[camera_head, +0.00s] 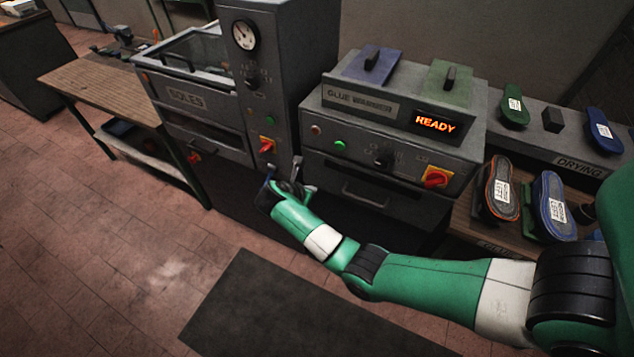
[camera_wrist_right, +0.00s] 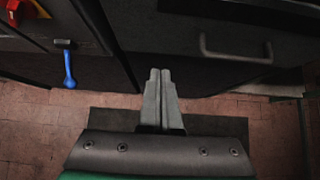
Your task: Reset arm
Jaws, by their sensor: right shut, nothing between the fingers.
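My right arm, green and white, reaches in from the right in the head view. Its gripper (camera_head: 291,181) hangs in front of the gap between the SOLES machine (camera_head: 190,98) and the glue warmer (camera_head: 345,105). In the right wrist view the two grey fingers of the right gripper (camera_wrist_right: 159,75) are pressed together with nothing between them. They point toward the dark machine fronts and touch nothing that I can see. My left gripper does not show in either view.
A blue-handled tool (camera_wrist_right: 69,65) hangs at the machine front. The warmer's display reads READY (camera_head: 435,123). Shoe soles (camera_head: 555,205) lie on the right shelf, below the DRYING rack (camera_head: 585,164). A wooden table (camera_head: 110,90) stands left. The floor mat (camera_head: 300,310) is clear.

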